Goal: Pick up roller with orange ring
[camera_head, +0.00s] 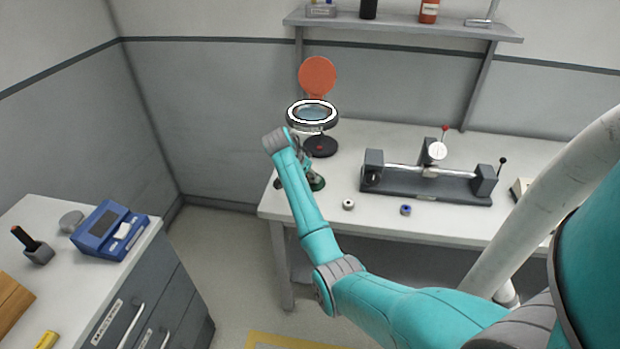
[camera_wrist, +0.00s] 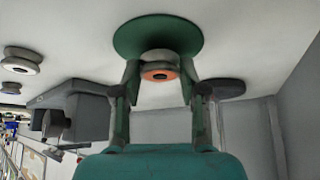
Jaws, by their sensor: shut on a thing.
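The roller with the orange ring (camera_wrist: 160,66) is a pale grey roller with an orange ring around its centre hole. It sits between the two fingertips of my gripper (camera_wrist: 159,80), which is shut on its sides. A green disc (camera_wrist: 157,32) lies on the table right behind the roller in the wrist view; I cannot tell whether the roller touches it. In the head view the green disc (camera_head: 318,183) shows only partly, at the table's left end, and my arm hides the roller. Two other rollers, one with a dark ring (camera_head: 348,204) and one blue (camera_head: 405,210), stand to the right.
A magnifier lamp (camera_head: 313,104) with a round dark base (camera_head: 321,147) stands close behind my gripper. A grey bench fixture with a dial gauge (camera_head: 427,187) stands to the right. A side cabinet (camera_head: 160,285) carries a blue device (camera_head: 106,231). The table's front strip is mostly clear.

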